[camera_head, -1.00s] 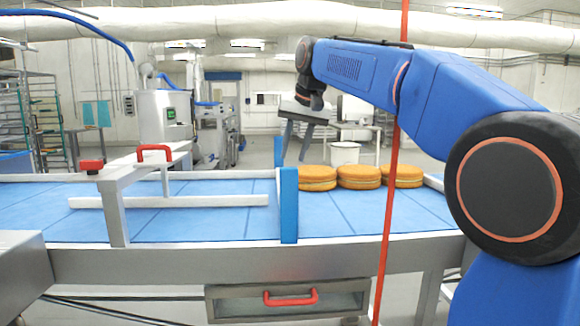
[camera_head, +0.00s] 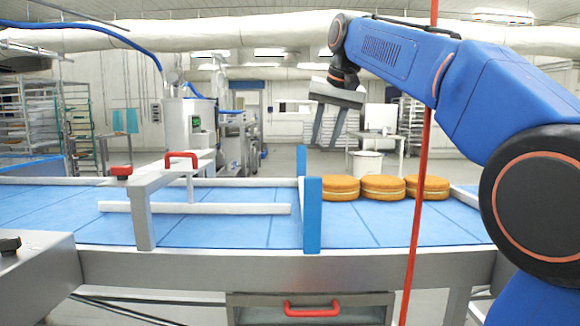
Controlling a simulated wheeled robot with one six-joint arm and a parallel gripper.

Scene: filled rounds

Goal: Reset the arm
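My blue arm reaches in from the right side of the head view. My gripper (camera_head: 328,147) hangs at its end, above the far side of the conveyor. Its two grey fingers point down and stand apart, with nothing between them. Three filled rounds (camera_head: 340,188) (camera_head: 383,188) (camera_head: 427,188) sit in a row on the blue belt, below and to the right of the gripper. The gripper does not touch them.
The blue conveyor belt (camera_head: 220,231) crosses the view. A blue upright plate (camera_head: 312,215) stands left of the rounds. A grey frame with a red handle (camera_head: 181,156) spans the belt at left. A thin red post (camera_head: 416,215) stands in front.

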